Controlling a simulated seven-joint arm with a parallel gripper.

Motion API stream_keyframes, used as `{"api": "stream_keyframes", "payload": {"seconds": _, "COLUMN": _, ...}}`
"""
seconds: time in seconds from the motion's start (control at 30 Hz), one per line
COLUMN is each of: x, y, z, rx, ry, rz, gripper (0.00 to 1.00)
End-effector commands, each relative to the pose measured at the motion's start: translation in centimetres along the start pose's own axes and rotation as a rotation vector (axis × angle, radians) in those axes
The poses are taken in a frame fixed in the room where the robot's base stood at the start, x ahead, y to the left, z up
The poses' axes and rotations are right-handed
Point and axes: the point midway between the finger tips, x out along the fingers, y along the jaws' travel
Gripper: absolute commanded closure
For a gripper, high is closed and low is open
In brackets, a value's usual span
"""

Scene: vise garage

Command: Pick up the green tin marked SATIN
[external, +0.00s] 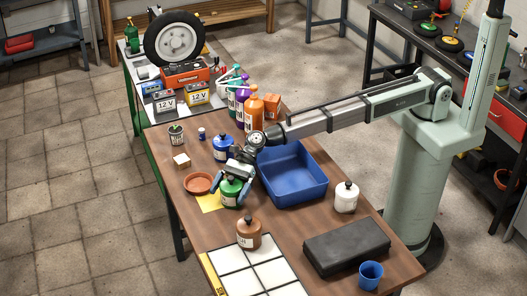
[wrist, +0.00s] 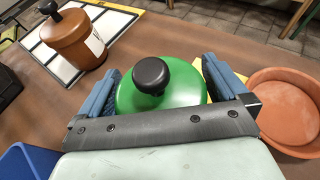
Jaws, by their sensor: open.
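The green tin (external: 231,192) with a black knob stands upright on the brown table, over or beside a yellow sheet. The lettering on its pale label is too small to read. My gripper (external: 230,188) is over it, with one blue-padded finger on each side. In the wrist view the tin's green top (wrist: 185,88) and black knob sit between the two spread fingers (wrist: 160,82). The jaws are open around the tin, and I cannot tell whether either pad touches it. The gripper's body hides the tin's near side in the wrist view.
A terracotta dish (external: 198,182) lies close left of the tin, a blue tin (external: 222,150) behind it, and a blue bin (external: 318,190) to its right. A brown tin (external: 248,238) stands in front by a white grid panel (external: 262,272). A white tin (external: 346,199) stands farther right.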

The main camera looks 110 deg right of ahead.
Motion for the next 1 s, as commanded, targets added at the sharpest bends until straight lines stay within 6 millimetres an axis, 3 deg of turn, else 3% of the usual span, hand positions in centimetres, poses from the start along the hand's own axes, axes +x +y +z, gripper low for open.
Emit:
{"api": "stream_keyframes", "payload": {"seconds": 0.1, "x": -0.06, "y": 0.02, "z": 0.01, "rx": 0.0, "ry": 0.0, "rz": 0.0, "gripper": 0.0}}
{"api": "stream_keyframes", "payload": {"seconds": 0.8, "x": -0.08, "y": 0.02, "z": 0.03, "rx": -0.001, "ry": 0.0, "rz": 0.0, "gripper": 0.67}}
{"api": "stream_keyframes", "payload": {"seconds": 1.0, "x": -0.11, "y": 0.01, "z": 0.11, "rx": 0.0, "ry": -0.002, "rz": -0.001, "gripper": 0.67}}
